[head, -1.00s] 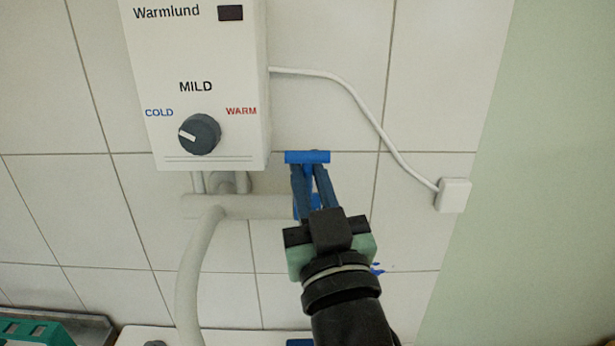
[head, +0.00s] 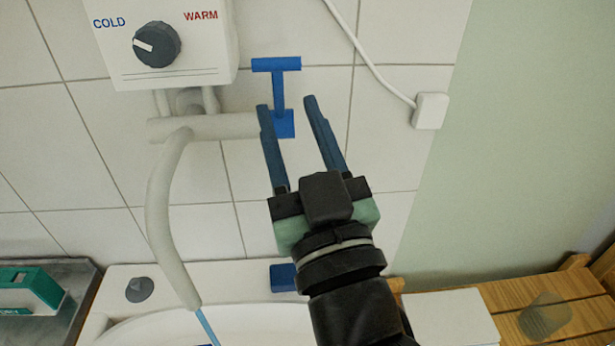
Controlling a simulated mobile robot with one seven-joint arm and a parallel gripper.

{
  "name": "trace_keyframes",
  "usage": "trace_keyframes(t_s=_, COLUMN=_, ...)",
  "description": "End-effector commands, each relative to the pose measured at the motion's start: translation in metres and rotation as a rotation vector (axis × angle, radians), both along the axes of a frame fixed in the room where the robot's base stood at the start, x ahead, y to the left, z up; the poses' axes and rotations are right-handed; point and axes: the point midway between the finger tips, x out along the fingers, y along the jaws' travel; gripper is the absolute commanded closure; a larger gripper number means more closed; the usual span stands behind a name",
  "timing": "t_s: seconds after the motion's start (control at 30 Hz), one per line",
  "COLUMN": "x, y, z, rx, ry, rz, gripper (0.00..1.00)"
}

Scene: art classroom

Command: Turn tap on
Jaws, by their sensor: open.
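The blue T-shaped tap handle (head: 276,65) stands up from a blue base at the right end of the pale pipe (head: 205,127), below the water heater. My gripper (head: 287,102) is open, its two blue fingers spread wide. In the picture the handle's stem shows between the fingertips, with the crossbar above them. I cannot tell whether either finger touches it. The pale curved spout (head: 158,205) runs down from the pipe. A thin light-blue stream (head: 207,327) shows below the spout's end, over the white sink (head: 150,330).
The heater (head: 205,50) with its dark dial (head: 156,44) is at upper left. A white cable runs to a wall box (head: 430,111) on the right. A teal box (head: 28,290) sits at lower left. A wooden surface (head: 500,295) with a white sheet (head: 450,318) is at lower right.

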Motion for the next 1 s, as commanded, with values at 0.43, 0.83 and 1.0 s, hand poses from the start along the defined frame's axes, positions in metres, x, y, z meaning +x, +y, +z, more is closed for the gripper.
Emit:
trace_keyframes(t_s=0.43, x=-0.054, y=-0.009, z=-0.016, rx=-0.002, ry=0.003, rz=0.009, gripper=0.54)
trace_keyframes(t_s=0.83, x=-0.063, y=-0.013, z=-0.022, rx=-0.001, ry=0.000, rz=0.000, gripper=0.54)
trace_keyframes(t_s=1.0, x=-0.063, y=-0.013, z=-0.022, rx=-0.001, ry=0.000, rz=0.001, gripper=0.54)
